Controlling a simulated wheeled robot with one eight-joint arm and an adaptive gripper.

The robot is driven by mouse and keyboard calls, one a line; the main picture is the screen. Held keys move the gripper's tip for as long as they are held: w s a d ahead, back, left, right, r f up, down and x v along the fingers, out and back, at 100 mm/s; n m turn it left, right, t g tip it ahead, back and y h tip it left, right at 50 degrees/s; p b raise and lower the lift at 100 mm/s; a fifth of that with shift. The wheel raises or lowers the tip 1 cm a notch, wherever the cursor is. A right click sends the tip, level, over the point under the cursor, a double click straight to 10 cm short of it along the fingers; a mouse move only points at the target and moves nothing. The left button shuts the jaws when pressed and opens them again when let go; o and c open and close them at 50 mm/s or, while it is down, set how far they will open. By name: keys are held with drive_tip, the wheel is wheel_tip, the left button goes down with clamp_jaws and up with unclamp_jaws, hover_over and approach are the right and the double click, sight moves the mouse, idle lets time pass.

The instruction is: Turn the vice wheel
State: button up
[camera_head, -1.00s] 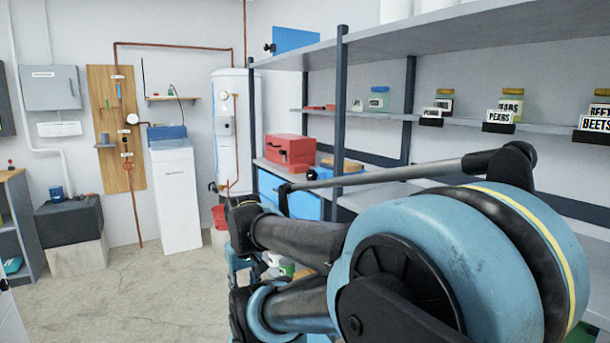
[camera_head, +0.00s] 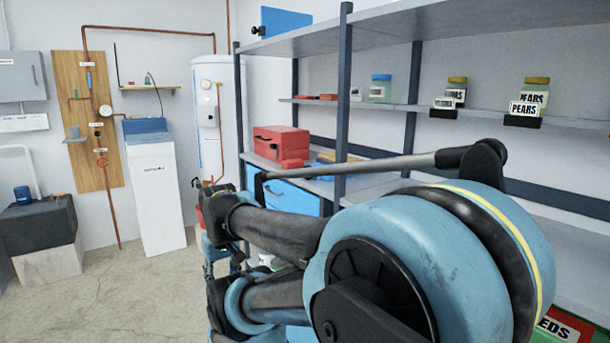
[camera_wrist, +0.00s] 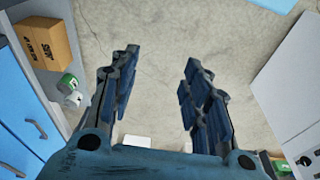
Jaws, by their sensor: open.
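I cannot make out a vice in either view. A small red wheel (camera_head: 101,163) sits on the copper pipe on the wooden board (camera_head: 68,130) at the left of the head view, far from my arm. My gripper (camera_wrist: 161,58) shows in the wrist view, with its two dark blue padded fingers spread apart and nothing between them. Bare concrete floor shows beyond the fingers. In the head view my arm hides what lies behind it, and I cannot make out the fingers there.
A shelf unit (camera_head: 344,90) with a red toolbox (camera_head: 281,142) and jars stands at the right. A white cabinet (camera_head: 155,200) and water heater (camera_head: 207,110) stand at the back. A cardboard box (camera_wrist: 47,47) and blue drawers (camera_wrist: 15,110) are left of my gripper.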

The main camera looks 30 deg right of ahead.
drive_tip(key=o, duration=0.3)
drive_tip(key=shift+s+d+r, duration=0.2)
drive_tip(key=shift+s+d, duration=0.05)
drive_tip(key=shift+s, duration=0.1)
drive_tip(key=w+d+r+n+h, duration=0.5)
drive_tip(key=w+d+n+h, duration=0.1)
drive_tip(key=w+d, duration=0.35)
drive_tip(key=w+d+r+n+g+h, duration=0.1)
drive_tip(key=w+d+r+n+h, duration=0.45)
drive_tip(key=w+d, duration=0.4)
drive_tip(key=w+d+r+n+h, duration=0.5)
drive_tip(key=w+d+n+h, duration=0.2)
drive_tip(key=w+d, duration=0.3)
drive_tip(key=shift+y, duration=0.25)
drive_tip(key=d, duration=0.5)
drive_tip(key=w+d, duration=0.1)
drive_tip(key=d, duration=0.4)
drive_tip(key=w+d, duration=0.1)
drive_tip(key=d, duration=0.5)
drive_tip(key=shift+f, duration=0.1)
drive_tip(key=c, duration=1)
